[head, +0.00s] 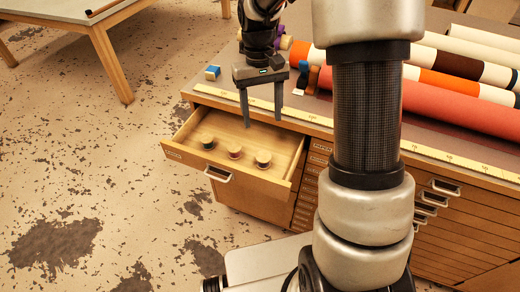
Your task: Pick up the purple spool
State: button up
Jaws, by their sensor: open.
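A purple item (279,31), which may be the purple spool, shows on the counter just behind my arm's wrist. My arm hides part of it, and it is too small to tell its shape. Three small spools with pale tops stand upright in the open drawer: a green one (208,142), a reddish one (235,152) and an orange-brown one (263,160). My gripper (262,122) points down with its two fingers apart and nothing between them. In the picture it lies over the back part of the drawer, above and apart from the spools.
The wooden drawer (228,184) is pulled out from the cabinet. On the countertop lie a yellow ruler strip (440,156), large coloured rolls (455,105), a blue-and-tan block (212,73) and small blue and brown items (304,76). A table (62,8) stands far left; floor between is open.

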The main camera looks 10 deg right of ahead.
jog(key=b, duration=0.1)
send_over(264, 156)
notch_tip(264, 156, down, 10)
jog(key=shift+w, duration=0.15)
jog(key=shift+s+a+f, duration=0.1)
jog(key=shift+s+f, duration=0.05)
jog(key=shift+f, duration=1.35)
jog(key=shift+s+f, duration=0.1)
jog(key=shift+f, duration=1.35)
jog(key=c, duration=1.1)
